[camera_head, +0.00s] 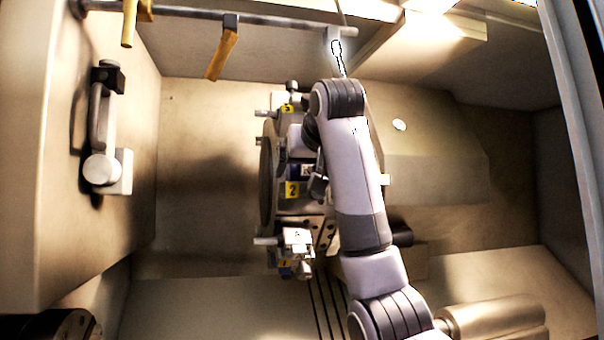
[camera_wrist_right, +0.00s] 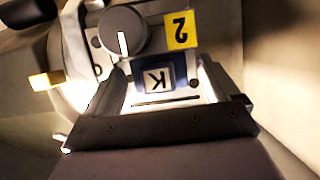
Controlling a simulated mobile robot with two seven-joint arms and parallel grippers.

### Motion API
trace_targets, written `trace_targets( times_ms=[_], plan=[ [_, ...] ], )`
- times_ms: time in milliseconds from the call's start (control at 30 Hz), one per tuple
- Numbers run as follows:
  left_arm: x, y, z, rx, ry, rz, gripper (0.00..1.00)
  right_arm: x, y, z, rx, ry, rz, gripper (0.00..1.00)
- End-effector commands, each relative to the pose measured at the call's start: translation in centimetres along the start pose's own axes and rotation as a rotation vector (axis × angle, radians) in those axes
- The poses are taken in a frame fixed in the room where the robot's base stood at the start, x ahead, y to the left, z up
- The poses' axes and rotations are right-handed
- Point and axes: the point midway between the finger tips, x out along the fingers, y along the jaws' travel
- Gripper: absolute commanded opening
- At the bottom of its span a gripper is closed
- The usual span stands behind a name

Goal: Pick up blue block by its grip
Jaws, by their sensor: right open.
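The blue block (camera_wrist_right: 150,72) shows in the right wrist view with a white plate marked K on its face. A yellow tag marked 2 (camera_wrist_right: 180,30) is beside it. In the head view the blue block (camera_head: 305,170) is a small patch on the turret, partly hidden by my right arm. My right gripper (camera_wrist_right: 163,64) is open, its two fingers on either side of the block in the picture. I cannot tell whether they touch it. In the head view my right gripper (camera_head: 318,187) is close to the block, largely covered by the arm. My left gripper is out of view.
The turret (camera_head: 267,185) carries several holders, one above (camera_head: 287,108) and one below (camera_head: 298,240) with yellow tags. A round knob (camera_wrist_right: 122,30) is close to the block. A rail (camera_head: 190,13) with yellow hooks runs along the top. The cell floor (camera_head: 200,180) at left is clear.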

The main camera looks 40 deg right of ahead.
Motion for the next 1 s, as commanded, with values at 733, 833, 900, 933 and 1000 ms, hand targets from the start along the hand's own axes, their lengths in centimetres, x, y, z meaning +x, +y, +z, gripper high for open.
trace_targets(
  times_ms=[733, 833, 900, 933, 1000],
  plan=[
    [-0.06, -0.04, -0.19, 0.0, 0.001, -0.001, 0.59, 0.66, 0.02, -0.08, 0.001, 0.004, 0.0, 0.27],
    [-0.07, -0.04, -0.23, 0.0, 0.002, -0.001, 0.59, 0.6, 0.02, -0.2, 0.001, 0.004, -0.001, 0.27],
    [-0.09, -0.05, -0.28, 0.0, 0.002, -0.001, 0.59, 0.51, 0.0, -0.43, 0.001, 0.004, -0.001, 0.27],
    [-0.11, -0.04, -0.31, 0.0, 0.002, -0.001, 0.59, 0.45, 0.0, -0.56, 0.001, 0.003, -0.001, 0.27],
    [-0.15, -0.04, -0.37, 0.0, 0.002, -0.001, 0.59, 0.26, -0.01, -0.99, 0.002, 0.004, -0.001, 0.27]
  ],
)
